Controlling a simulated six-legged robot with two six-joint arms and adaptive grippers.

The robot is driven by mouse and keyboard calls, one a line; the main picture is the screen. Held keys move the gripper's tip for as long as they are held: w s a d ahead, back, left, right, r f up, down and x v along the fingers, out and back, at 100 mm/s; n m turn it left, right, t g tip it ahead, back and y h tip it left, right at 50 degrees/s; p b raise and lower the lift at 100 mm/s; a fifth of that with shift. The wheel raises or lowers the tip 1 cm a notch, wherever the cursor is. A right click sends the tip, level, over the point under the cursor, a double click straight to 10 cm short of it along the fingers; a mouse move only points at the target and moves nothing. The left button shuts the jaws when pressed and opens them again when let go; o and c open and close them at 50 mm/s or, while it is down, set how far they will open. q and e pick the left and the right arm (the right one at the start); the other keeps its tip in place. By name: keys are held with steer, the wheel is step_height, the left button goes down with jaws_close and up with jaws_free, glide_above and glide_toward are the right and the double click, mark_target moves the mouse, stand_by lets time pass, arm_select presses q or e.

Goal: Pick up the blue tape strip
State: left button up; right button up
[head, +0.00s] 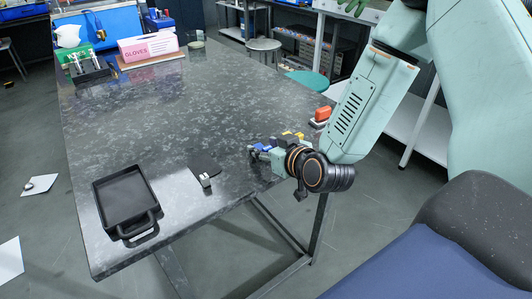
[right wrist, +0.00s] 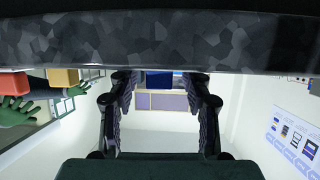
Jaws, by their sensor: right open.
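My right gripper (head: 256,152) is low over the right side of the dark table, its fingers pointing left. It is open. A small blue piece (head: 272,141), which looks like the blue tape strip, shows right beside the fingers, partly covered by them. My left gripper is not in view.
A black tray (head: 104,210) and a small dark pad with a silver piece (head: 205,179) are front left. A pink glove box (head: 148,46) stands at the back. The table's middle is clear.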

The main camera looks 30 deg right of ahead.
steer(key=shift+d+f, duration=0.1)
steer(key=shift+d, duration=0.1)
steer(key=shift+a, duration=0.25)
steer(key=c, duration=0.5)
steer(key=shift+d, duration=0.15)
steer(key=c, duration=0.4)
